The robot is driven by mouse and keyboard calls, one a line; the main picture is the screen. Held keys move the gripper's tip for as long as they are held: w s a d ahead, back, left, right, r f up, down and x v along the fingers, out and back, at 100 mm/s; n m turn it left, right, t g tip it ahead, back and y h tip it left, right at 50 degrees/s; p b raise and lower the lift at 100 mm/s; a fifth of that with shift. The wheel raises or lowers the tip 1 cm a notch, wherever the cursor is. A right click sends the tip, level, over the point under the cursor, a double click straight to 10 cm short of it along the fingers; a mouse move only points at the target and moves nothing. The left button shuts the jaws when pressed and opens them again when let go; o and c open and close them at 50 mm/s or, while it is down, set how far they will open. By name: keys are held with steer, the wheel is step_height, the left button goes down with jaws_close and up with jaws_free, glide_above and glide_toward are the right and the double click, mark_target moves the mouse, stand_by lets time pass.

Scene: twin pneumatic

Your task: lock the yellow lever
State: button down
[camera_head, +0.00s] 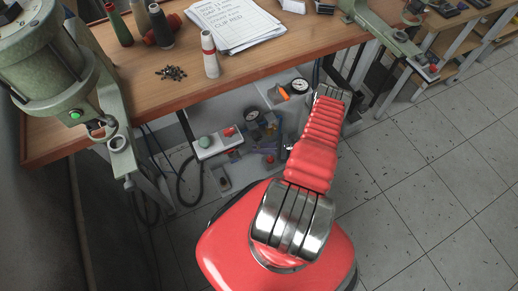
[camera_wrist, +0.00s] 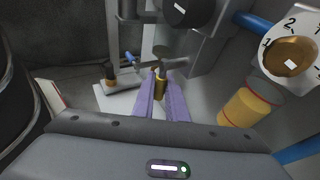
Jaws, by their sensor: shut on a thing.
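In the wrist view the two purple fingers of my gripper (camera_wrist: 162,92) are shut on a small yellow piece (camera_wrist: 160,86), which looks like the yellow lever. Its upper end shows between and just past the fingertips, and the rest is hidden by the fingers. Whether the lever is locked cannot be told. In the head view my red arm reaches down beside the bench, and I cannot make out the lever or the fingers clearly there.
A selector dial (camera_wrist: 290,60) with numbers and a yellow cylinder (camera_wrist: 246,106) stand close on the right. A blue-handled part (camera_wrist: 130,58) is left of the fingers.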

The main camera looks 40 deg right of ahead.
steer(key=shift+a+y, duration=0.15)
steer(key=shift+y, duration=0.25)
steer(key=c, duration=1.8)
jaws_free()
steer(key=shift+o, duration=0.2)
steer(key=v, duration=1.3)
steer(key=shift+s, duration=0.45)
steer(key=shift+f, duration=0.15)
